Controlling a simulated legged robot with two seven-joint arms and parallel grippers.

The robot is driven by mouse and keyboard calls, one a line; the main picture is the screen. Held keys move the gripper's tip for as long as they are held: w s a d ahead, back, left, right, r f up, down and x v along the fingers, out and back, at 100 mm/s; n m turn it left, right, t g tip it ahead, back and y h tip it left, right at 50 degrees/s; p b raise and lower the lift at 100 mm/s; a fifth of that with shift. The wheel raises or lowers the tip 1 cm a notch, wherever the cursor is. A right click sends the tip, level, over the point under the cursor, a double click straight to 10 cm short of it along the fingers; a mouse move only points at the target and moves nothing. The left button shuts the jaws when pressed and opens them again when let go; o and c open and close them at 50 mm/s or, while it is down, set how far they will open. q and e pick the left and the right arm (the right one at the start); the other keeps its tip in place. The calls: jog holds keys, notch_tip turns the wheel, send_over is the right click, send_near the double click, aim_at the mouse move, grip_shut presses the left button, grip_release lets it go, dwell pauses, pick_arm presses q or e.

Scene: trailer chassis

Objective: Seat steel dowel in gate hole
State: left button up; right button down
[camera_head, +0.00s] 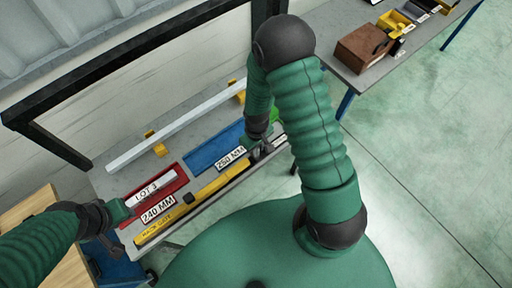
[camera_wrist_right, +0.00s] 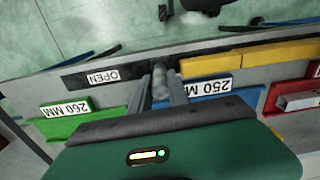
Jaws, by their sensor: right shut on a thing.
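My right gripper (camera_head: 262,146) is over the front edge of the bench, at the right end of the yellow gauge bar (camera_head: 205,192). In the right wrist view its two fingers (camera_wrist_right: 162,78) are shut on a short grey cylinder, the steel dowel (camera_wrist_right: 160,88). The dowel is beside a dark strip labelled OPEN (camera_wrist_right: 103,76), close to the end of the yellow bar (camera_wrist_right: 240,57). The gate hole is not distinguishable, and I cannot tell whether the dowel touches anything. My left gripper (camera_head: 106,242) is at the bench's left end; its jaw state is unclear.
On the bench are a red tray (camera_head: 178,180) with a LOT 3 piece, a blue tray (camera_head: 205,152) and a green tray (camera_wrist_right: 75,122). A long pale bar (camera_head: 185,122) rests on yellow supports behind. A second bench (camera_head: 375,70) holds boxes. Floor at right is clear.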

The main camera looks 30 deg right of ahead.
jog(key=shift+r+p, duration=0.35)
jog(key=shift+r, duration=0.15)
jog(key=shift+d+r, duration=0.1)
jog(key=shift+a, duration=0.3)
dwell(1.0)
jog(key=shift+f+b, duration=0.45)
jog(key=shift+f, duration=0.4)
jog(key=c, duration=1.2)
grip_release()
jog(key=shift+o, duration=0.2)
